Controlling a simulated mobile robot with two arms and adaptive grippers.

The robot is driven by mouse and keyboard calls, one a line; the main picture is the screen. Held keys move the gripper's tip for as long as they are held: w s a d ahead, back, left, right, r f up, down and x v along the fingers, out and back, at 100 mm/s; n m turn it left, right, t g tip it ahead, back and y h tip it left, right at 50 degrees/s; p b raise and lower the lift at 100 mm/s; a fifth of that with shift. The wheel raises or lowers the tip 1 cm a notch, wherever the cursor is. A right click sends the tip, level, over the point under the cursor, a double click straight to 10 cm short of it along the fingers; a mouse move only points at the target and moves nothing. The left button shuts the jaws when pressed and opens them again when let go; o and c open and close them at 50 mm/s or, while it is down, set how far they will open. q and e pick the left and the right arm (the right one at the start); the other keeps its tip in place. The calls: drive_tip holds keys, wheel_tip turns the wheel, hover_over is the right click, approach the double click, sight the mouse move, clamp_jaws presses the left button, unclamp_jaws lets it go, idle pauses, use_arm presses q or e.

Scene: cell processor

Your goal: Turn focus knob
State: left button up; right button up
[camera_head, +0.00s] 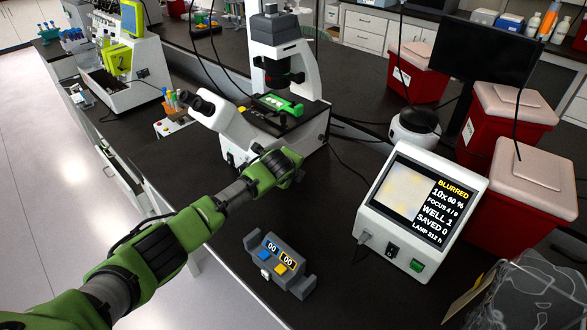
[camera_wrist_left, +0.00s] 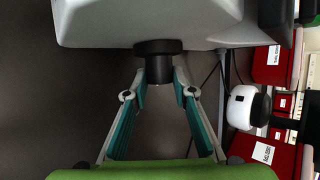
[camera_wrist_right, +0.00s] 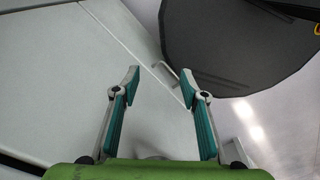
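The white microscope (camera_head: 290,75) stands on the black bench in the head view, with a green plate holder on its stage. My left arm reaches to the front side of its base, and my left gripper (camera_head: 283,166) hides the knob there. In the left wrist view, the dark focus knob (camera_wrist_left: 158,62) sticks out of the white housing. The left gripper (camera_wrist_left: 161,80) has its fingertips drawn in against both sides of the knob. The screen unit (camera_head: 425,205) reads BLURRED, 10x 60 %, FOCUS 4 / 9, WELL 1. My right gripper (camera_wrist_right: 160,78) is open and empty.
A grey counter box (camera_head: 279,264) with two displays stands at the bench front. Red bins (camera_head: 500,120) with pale lids and a dark monitor (camera_head: 480,60) stand at the right. Bench between counter and screen is clear.

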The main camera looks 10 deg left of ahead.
use_arm(q)
drive_tip(key=shift+s+f, duration=0.1)
drive_tip(key=shift+f, duration=0.05)
drive_tip(key=shift+a+f+t+h+b, duration=0.1)
drive_tip(key=shift+f+t+h+b, duration=0.15)
drive_tip(key=shift+t+b, duration=0.45)
drive_tip(key=t+b, duration=0.1)
drive_tip(key=b, duration=0.2)
drive_tip(key=n+t+h+b, duration=0.1)
drive_tip(key=b, duration=0.2)
drive_tip(key=t+b, duration=0.2)
drive_tip(key=b, duration=0.1)
drive_tip(key=shift+s+f+n+h+b, duration=0.15)
drive_tip(key=shift+f+n+h+b, duration=0.15)
drive_tip(key=shift+f+n+h, duration=0.1)
drive_tip(key=shift+a+r+t+b, duration=0.1)
drive_tip(key=shift+r+t+b, duration=0.15)
drive_tip(key=shift+b, duration=0.3)
drive_tip(key=o, duration=1.1)
drive_tip(key=shift+r, duration=0.1)
